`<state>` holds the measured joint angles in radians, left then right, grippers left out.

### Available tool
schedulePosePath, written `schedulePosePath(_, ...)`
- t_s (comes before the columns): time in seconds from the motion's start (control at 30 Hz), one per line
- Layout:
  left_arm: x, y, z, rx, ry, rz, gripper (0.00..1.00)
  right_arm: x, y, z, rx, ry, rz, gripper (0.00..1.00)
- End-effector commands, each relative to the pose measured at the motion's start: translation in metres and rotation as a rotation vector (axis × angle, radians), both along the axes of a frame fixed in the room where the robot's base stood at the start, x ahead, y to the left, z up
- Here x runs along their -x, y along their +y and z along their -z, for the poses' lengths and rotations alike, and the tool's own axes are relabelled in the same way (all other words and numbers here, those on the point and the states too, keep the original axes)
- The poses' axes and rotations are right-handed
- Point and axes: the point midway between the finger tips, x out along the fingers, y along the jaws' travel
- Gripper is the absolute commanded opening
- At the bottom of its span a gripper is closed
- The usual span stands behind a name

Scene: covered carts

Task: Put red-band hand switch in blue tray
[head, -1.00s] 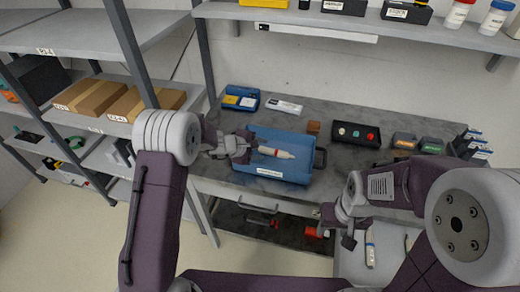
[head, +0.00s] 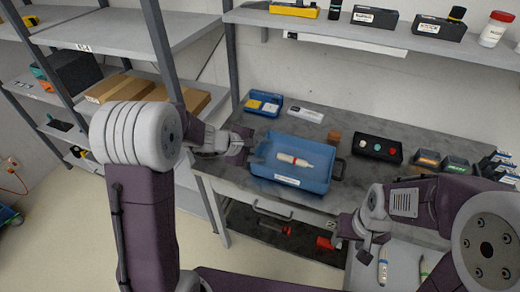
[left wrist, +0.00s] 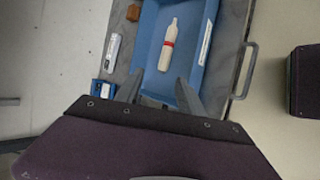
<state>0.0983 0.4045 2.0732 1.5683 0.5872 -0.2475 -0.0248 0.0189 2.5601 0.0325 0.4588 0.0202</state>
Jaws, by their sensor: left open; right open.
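The red-band hand switch (head: 295,160), a pale stick with a red band, lies in the blue tray (head: 316,184) on the grey worktop. In the left wrist view the switch (left wrist: 168,52) rests on the floor of the tray (left wrist: 205,72), its red band at mid-length. My left gripper (head: 250,150) is open and empty at the tray's left side. In the left wrist view the open fingers (left wrist: 161,92) point towards the near end of the switch, apart from it. My right gripper (head: 364,242) is open and empty in front of the worktop's edge.
A small blue bin (head: 265,102), a brown block (head: 334,137) and a black button box (head: 377,148) stand around the tray. Dark boxes (head: 428,160) are at the right. Other hand switches (head: 382,268) lie on a pale surface at lower right.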

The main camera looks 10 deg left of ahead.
Motion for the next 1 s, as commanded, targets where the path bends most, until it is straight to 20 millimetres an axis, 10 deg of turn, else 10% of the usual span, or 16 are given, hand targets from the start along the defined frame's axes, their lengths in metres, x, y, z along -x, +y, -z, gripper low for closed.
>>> schedulePosePath(0.3, 0.010, -0.001, 0.001, -0.025, 0.009, 0.031, 0.46, 0.000, 0.000, 0.000, 0.000, 0.000, 0.000, 0.49)
schedulePosePath(0.47, 0.095, 0.000, 0.031, -0.286, 0.088, 0.341, 0.46, 0.000, 0.000, 0.000, 0.000, 0.000, 0.000, 0.49)
schedulePosePath(0.7, 0.213, 0.057, 0.061, -0.767, 0.140, 0.890, 0.46, 0.000, 0.000, 0.000, 0.000, 0.000, 0.000, 0.49)
schedulePosePath(1.0, 0.234, 0.081, 0.064, -0.919, 0.128, 1.065, 0.46, 0.000, 0.000, 0.000, 0.000, 0.000, 0.000, 0.49)
